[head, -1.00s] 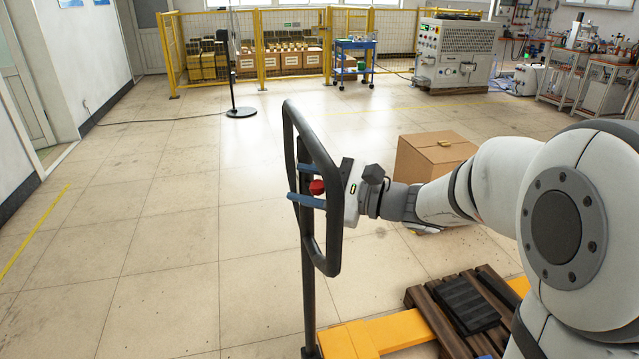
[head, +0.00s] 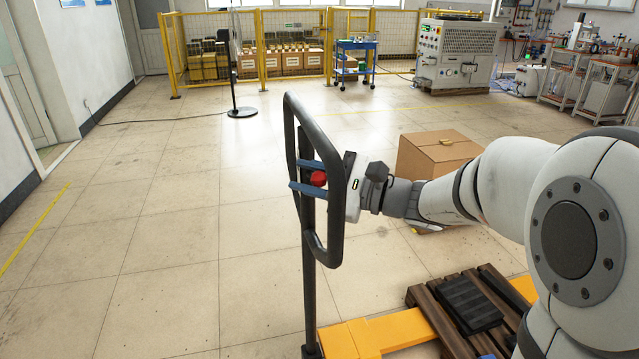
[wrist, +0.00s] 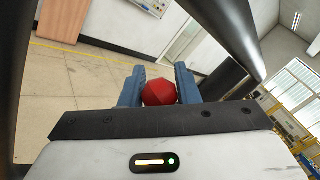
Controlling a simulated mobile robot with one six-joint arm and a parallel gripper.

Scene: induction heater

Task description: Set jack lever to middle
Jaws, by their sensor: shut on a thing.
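The jack's black loop handle (head: 340,235) stands upright on its dark post, left of my arm. A red knob, the end of the jack lever (head: 319,178), shows inside the loop. My gripper (head: 305,178) reaches in from the right, with its blue fingers on either side of the knob, shut on it. In the wrist view the red knob (wrist: 159,92) sits between the two blue fingers (wrist: 158,84). The lever's shaft is hidden behind the knob and fingers, so its position cannot be told.
The jack's yellow forks (head: 365,333) lie low, with a brown wooden pallet (head: 425,302) on them. A cardboard box (head: 435,153) stands on the floor behind my arm. A black stand fan (head: 235,75) is farther back. The floor at left is clear.

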